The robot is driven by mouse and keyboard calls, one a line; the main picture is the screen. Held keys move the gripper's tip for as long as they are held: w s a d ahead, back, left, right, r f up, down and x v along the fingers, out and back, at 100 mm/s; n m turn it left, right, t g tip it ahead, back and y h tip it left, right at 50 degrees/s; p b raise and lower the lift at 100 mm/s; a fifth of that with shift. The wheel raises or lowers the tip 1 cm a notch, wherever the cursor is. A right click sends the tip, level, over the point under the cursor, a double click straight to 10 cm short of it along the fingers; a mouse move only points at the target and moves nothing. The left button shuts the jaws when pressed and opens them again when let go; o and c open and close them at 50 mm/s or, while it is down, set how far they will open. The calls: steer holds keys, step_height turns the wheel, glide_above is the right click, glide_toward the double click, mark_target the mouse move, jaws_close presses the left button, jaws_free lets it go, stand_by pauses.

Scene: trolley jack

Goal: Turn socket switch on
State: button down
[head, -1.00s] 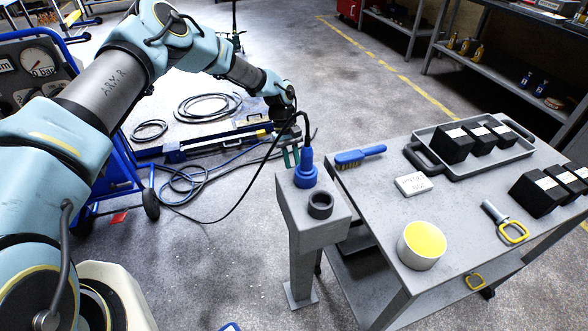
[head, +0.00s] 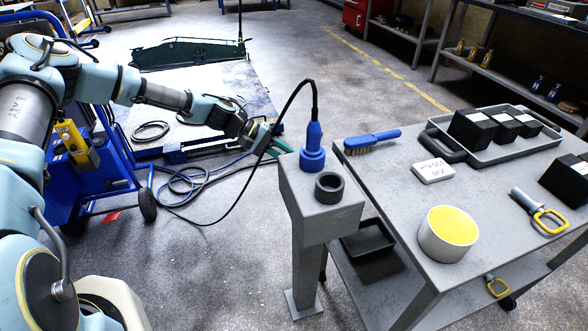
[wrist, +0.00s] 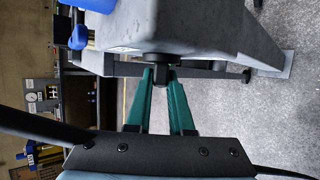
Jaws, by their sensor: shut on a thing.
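A grey socket post (head: 322,212) stands left of the bench. A blue plug (head: 313,150) sits upright on its top, with a black cable arching from it to the left. A dark round collar (head: 330,186) is beside the plug. My gripper (head: 281,149) is at the post's far left side, its green fingers partly hidden behind the post head. In the wrist view, the green fingertips (wrist: 162,78) are closed on a small black knob (wrist: 157,62) on the side of the grey post head (wrist: 195,30); this appears to be the socket switch. Its on or off position cannot be told.
The grey bench (head: 400,200) right of the post carries a blue brush (head: 372,139), a yellow-topped tin (head: 448,236) and a tray (head: 540,148) with black boxes. Hoses lie on the floor behind the post. A blue trolley (head: 95,185) stands left.

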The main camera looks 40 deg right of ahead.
steer(key=g+h+b, duration=0.1)
steer(key=b, duration=0.3)
steer(key=f+m+g+h+b, duration=0.1)
steer(key=h+b, duration=0.1)
steer(key=b, duration=0.1)
steer(key=m+g+h+b, duration=0.1)
steer(key=g+h+b, duration=0.1)
steer(key=b, duration=0.2)
steer(key=shift+a+f+b, duration=0.2)
steer(key=shift+f+b, duration=0.1)
steer(key=shift+r, duration=0.1)
steer(key=c, duration=0.8)
jaws_free()
steer(key=shift+w, duration=0.15)
steer(key=b+v, duration=0.1)
steer(key=v, duration=0.9)
steer(key=shift+a+f+b, duration=0.25)
steer(key=shift+a+b, duration=0.1)
